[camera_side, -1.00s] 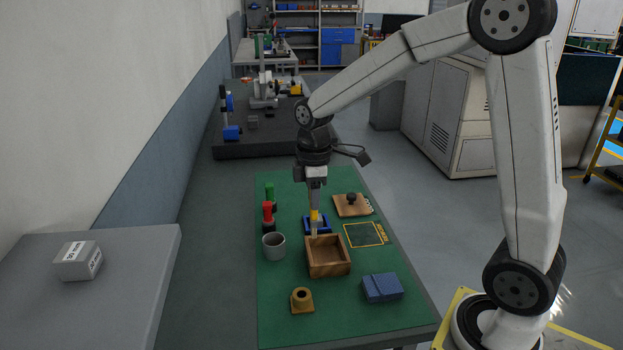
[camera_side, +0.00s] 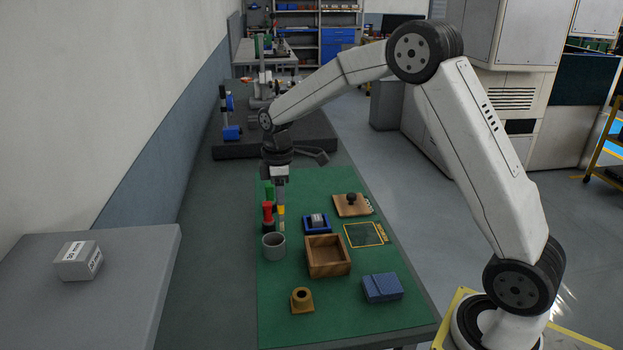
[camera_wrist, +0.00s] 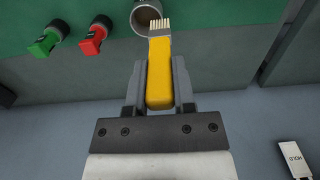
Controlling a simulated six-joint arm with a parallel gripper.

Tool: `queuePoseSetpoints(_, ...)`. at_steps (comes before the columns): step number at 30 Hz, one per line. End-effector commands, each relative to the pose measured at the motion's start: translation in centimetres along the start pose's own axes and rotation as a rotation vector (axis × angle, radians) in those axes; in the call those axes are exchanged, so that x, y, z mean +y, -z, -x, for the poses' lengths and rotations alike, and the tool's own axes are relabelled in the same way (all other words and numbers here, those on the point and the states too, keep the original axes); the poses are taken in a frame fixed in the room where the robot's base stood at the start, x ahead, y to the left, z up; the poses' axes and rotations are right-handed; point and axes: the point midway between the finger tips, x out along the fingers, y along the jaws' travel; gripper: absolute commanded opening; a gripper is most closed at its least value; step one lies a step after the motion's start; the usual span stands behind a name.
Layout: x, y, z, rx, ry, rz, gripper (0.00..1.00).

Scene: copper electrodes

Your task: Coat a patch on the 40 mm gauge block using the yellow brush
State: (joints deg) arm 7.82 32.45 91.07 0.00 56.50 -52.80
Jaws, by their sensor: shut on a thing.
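My gripper (camera_side: 280,203) is shut on the yellow brush (camera_wrist: 158,75) and holds it upright, bristles down. In the side view the brush (camera_side: 281,211) is at the upper right of the grey cup (camera_side: 273,247). In the wrist view the pale bristles overlap the mouth of the cup (camera_wrist: 146,16); I cannot tell whether they are inside it. A grey block (camera_side: 317,220) sits in a blue holder (camera_side: 318,230) right of the brush. Its size marking is too small to read.
Red (camera_side: 267,212) and green (camera_side: 269,193) handled items stand behind the cup. A wooden tray (camera_side: 328,270), a blue block (camera_side: 382,287), a brass-coloured fixture (camera_side: 302,300) and a wooden board (camera_side: 352,212) share the green mat. A labelled grey block (camera_side: 78,261) lies on the left table.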

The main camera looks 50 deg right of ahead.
Motion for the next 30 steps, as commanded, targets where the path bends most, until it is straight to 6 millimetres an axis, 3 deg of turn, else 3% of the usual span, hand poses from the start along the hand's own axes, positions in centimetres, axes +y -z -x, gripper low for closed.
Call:
queuePoseSetpoints(10, 2.5, 2.1, -2.1, 0.000, 0.000, 0.000, 0.00)
queuePoseSetpoints(23, 2.7, 2.2, -2.5, 0.000, 0.000, 0.000, 0.00)
queuePoseSetpoints(30, 2.7, 2.2, -3.7, -0.001, 0.001, 0.000, 0.00)
